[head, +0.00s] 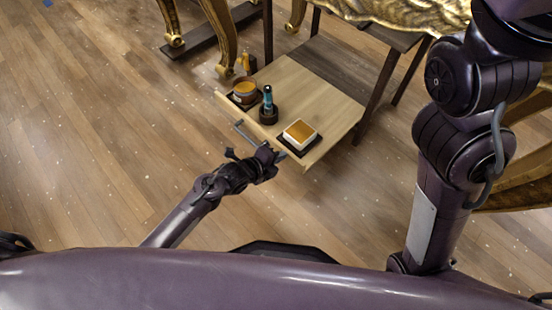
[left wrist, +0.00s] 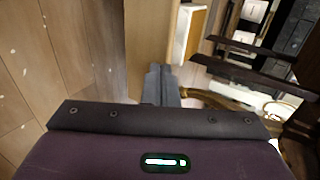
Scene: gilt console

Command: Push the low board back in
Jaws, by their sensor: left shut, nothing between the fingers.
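The low board (head: 335,105) is pale wood and sticks out from under the gilt console (head: 400,14).
On the board stand an amber jar (head: 244,91), a dark bottle with a blue-green part (head: 267,106) and a white box with an orange top (head: 299,132). Gilt legs (head: 223,40) and dark posts (head: 377,93) stand around it. The wood floor (head: 100,130) at the left is clear.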

